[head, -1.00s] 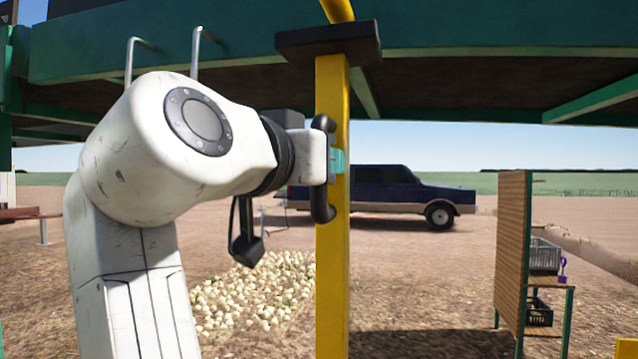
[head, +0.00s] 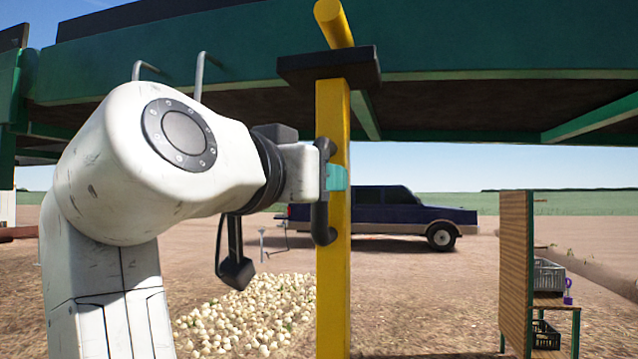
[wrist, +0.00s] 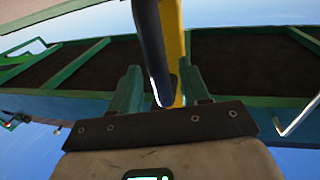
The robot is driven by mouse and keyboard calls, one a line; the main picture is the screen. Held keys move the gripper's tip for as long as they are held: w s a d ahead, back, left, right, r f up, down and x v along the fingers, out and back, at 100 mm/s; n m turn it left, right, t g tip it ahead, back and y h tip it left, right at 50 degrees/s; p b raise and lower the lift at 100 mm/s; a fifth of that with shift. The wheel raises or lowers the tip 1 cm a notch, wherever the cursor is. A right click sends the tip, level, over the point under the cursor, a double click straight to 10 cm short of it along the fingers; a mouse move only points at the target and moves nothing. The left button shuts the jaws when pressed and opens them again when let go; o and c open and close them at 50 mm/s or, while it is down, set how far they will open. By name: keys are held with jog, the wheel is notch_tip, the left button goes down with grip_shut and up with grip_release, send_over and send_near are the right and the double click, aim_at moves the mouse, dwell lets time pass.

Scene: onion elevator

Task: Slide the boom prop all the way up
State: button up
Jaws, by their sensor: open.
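The boom prop is a yellow upright post (head: 333,285) with a dark flat plate (head: 328,65) near its top, close under the green boom (head: 450,40). A dark vertical handle (head: 322,228) runs along the post's left side. My gripper (head: 330,178) is at the handle's middle, with a teal finger against the post's face in the head view. In the wrist view the open teal fingers (wrist: 163,90) stand on either side of the dark handle (wrist: 150,50), with the yellow post (wrist: 173,40) behind it. Finger contact with the handle cannot be made out.
A heap of onions (head: 250,315) lies on the ground behind the post. A dark blue pickup (head: 385,215) is parked farther back. A brown panel (head: 515,270) and a shelf with crates (head: 548,275) stand at the right. The ground between post and panel is clear.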

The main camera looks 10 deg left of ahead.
jog(key=b+v, duration=0.3)
jog(key=v, duration=0.6)
jog(key=shift+s, duration=0.15)
